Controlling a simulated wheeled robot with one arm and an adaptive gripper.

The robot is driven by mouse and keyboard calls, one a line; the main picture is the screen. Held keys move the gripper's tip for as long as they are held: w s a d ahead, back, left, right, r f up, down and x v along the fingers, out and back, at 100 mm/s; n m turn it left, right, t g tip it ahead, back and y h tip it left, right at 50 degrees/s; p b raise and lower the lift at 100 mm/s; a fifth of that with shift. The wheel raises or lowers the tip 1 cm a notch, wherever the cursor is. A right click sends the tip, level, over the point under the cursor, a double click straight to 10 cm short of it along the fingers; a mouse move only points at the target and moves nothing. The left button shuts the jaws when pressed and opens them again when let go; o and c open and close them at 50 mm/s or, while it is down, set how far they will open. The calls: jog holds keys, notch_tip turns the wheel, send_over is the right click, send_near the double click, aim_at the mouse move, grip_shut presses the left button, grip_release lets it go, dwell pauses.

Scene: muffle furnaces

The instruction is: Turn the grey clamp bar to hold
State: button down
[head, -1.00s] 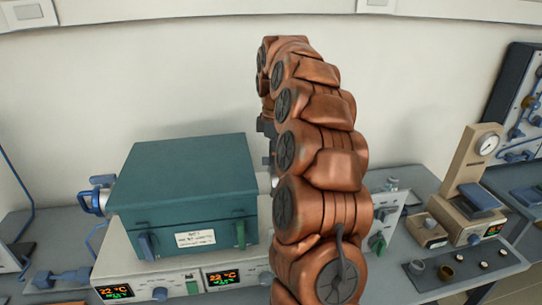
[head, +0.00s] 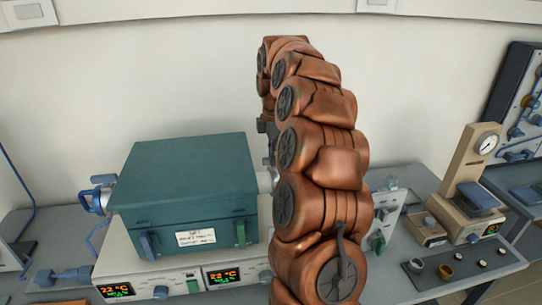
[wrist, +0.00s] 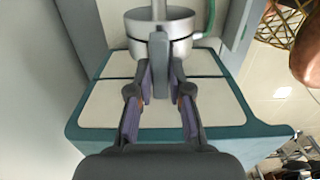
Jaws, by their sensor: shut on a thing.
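The grey clamp bar (wrist: 160,62) shows in the wrist view, upright in the picture in front of a round steel collar (wrist: 160,25). My gripper (wrist: 162,84) has its two fingers shut on the lower part of the bar, one on each side. The collar sits at a teal-edged panel with pale plates (wrist: 100,108). In the head view my copper-coloured arm hides the gripper and the bar.
A teal furnace box (head: 185,190) stands on a pale control unit (head: 175,280) with lit displays. A beige instrument with a gauge (head: 470,180) stands at the right. A dark tray (head: 440,275) with small cups lies in front of it.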

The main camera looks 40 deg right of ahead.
jog(key=c, duration=1.1)
grip_release()
jog(key=shift+w+d+r, duration=0.1)
jog(key=shift+w, duration=0.1)
jog(key=shift+s+r, duration=0.1)
jog(key=shift+r, duration=3.6)
